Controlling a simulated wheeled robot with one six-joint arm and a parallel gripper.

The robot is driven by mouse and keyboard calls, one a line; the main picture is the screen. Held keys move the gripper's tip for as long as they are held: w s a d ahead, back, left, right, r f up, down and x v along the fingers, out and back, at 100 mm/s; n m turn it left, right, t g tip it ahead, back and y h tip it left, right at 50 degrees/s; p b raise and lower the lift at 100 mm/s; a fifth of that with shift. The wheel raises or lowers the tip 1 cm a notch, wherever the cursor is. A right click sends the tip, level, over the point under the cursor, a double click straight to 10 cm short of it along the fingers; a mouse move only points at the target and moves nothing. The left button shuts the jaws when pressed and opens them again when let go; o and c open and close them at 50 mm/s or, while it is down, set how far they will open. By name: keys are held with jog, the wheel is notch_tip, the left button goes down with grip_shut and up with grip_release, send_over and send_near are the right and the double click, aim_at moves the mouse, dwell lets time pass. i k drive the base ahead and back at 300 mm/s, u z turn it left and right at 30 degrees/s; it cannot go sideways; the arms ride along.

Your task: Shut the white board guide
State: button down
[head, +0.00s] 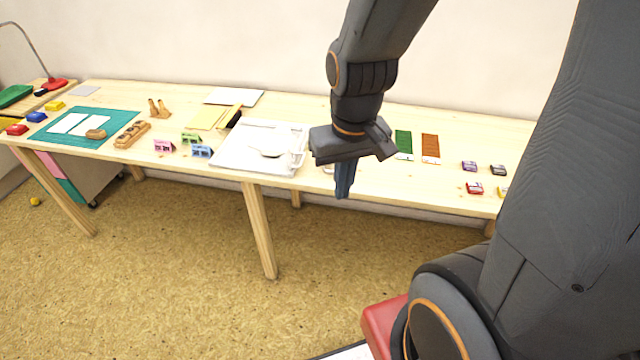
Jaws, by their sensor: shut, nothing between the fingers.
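The white board guide (232,157) lies on the wooden table near its front edge, left of my gripper. It is a flat white board with a frame-like part along its right side and a pale rounded piece near its middle. How far its guide stands open is too small to tell. My gripper (343,190) points down just right of the board, near the table's front edge. Its fingers are together and hold nothing. I cannot tell whether it touches anything. My gripper and wrist hide part of the table behind them.
Pink, green and blue small holders (201,151) stand left of the board. Behind it are a tan folder (207,117) and a white sheet (234,97). Green (403,141) and orange (430,146) strips lie right of my gripper, with several small inkpads (474,188) farther right.

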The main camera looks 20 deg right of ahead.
aim_at(290, 161)
jog(key=u, duration=0.65)
jog(key=i, duration=0.8)
jog(key=z, duration=0.5)
